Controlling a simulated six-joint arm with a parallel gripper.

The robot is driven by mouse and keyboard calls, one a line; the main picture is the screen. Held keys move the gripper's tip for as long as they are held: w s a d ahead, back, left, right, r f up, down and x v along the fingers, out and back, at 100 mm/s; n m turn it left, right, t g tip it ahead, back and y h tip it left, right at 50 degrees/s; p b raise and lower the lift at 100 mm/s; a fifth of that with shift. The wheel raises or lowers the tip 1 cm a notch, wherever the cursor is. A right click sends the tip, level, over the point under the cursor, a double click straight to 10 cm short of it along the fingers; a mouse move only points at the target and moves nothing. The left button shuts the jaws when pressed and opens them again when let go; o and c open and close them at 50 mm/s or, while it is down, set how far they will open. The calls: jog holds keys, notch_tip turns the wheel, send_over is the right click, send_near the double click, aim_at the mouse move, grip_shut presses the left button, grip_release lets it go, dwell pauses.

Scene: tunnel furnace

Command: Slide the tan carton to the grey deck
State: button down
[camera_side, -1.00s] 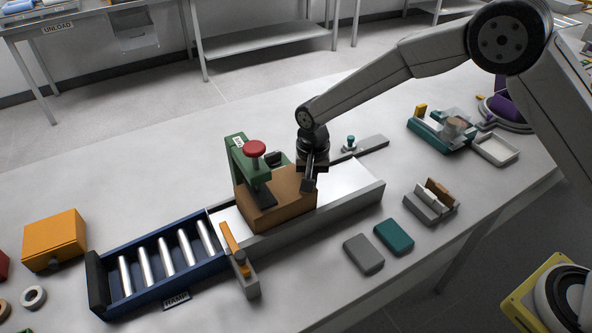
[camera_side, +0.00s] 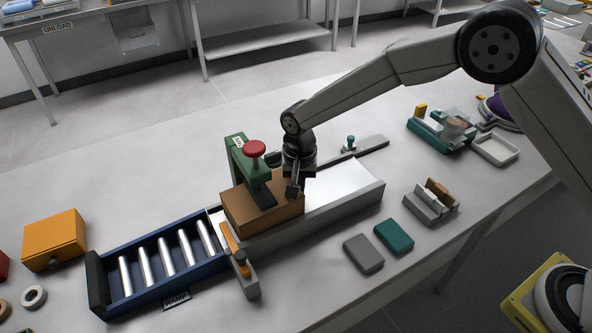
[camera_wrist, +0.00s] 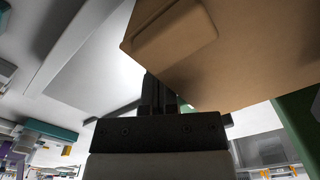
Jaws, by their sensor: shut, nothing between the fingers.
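The tan carton (camera_side: 262,212) sits on a pale grey flat deck (camera_side: 345,185) with raised side walls, partly under a green frame (camera_side: 236,160) with a red knob (camera_side: 254,149). My gripper (camera_side: 292,190) is shut and empty, pointing down at the carton's right end; contact looks likely, but I cannot be sure. In the wrist view, the carton (camera_wrist: 235,50) fills the upper right, close to the shut fingers (camera_wrist: 158,92). The bare deck also shows there (camera_wrist: 90,65).
A blue roller ramp (camera_side: 150,268) adjoins the deck's left end. An orange bar on a grey post (camera_side: 234,248) stands at the carton's front left corner; I cannot tell if they touch. Grey (camera_side: 363,253) and teal (camera_side: 394,237) blocks lie in front. The deck's right part is clear.

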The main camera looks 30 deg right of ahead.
jog(key=shift+a, duration=0.3)
jog(key=shift+d, duration=0.25)
jog(key=shift+d, duration=0.4)
jog(key=shift+r, duration=0.15)
notch_tip(320, 180, up, 10)
dwell(1.2)
dwell(1.2)
